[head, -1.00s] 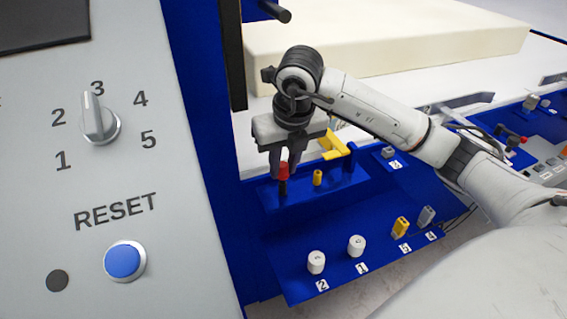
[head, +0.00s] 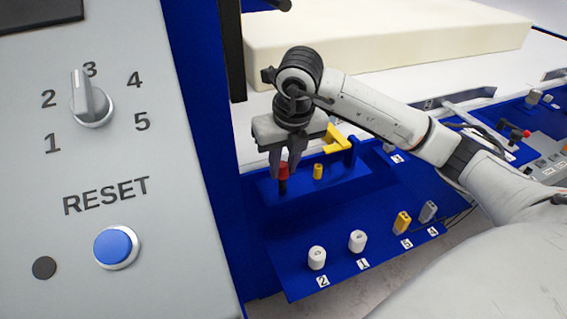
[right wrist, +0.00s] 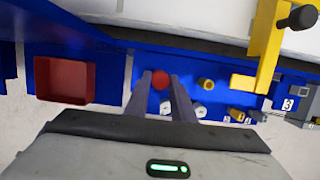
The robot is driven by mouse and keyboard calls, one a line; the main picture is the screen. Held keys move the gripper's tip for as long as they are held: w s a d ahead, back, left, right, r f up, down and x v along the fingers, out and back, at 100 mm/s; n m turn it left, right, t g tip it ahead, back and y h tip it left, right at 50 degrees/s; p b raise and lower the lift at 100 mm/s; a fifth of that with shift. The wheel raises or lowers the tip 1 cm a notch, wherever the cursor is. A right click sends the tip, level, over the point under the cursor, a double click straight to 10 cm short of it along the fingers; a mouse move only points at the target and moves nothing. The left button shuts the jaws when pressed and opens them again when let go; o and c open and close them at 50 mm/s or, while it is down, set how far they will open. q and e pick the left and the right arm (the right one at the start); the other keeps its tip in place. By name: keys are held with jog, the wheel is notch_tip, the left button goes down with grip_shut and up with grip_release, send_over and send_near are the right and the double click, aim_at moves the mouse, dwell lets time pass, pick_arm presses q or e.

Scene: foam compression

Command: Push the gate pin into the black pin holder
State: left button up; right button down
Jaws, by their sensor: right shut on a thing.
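The gate pin has a red top (head: 283,170) and stands upright at the left end of the raised blue block. Below the red part is a short black section (head: 283,187), which looks like the black pin holder. I cannot tell how deep the pin sits in it. My right gripper (head: 284,174) points down from above and is shut on the red pin. In the right wrist view, the round red top (right wrist: 160,80) shows between the two fingertips. My left gripper is not in view.
A short yellow peg (head: 318,172) stands just right of the pin, with a yellow gate handle (head: 340,143) behind it. White knobs (head: 317,257) and small plugs (head: 402,222) stand in front. A grey panel with a blue RESET button (head: 115,247) fills the left. A red bin (right wrist: 65,80) shows in the right wrist view.

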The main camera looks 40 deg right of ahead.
aim_at(284, 166)
jog(key=shift+f, duration=0.25)
jog(key=c, duration=1.4)
grip_release()
jog(key=shift+r, duration=0.1)
jog(key=shift+c, duration=0.2)
jog(key=shift+r+p, duration=2.1)
jog(key=shift+r, duration=0.9)
jog(key=p+v, duration=0.1)
jog(key=v, duration=0.9)
jog(key=shift+r, duration=0.2)
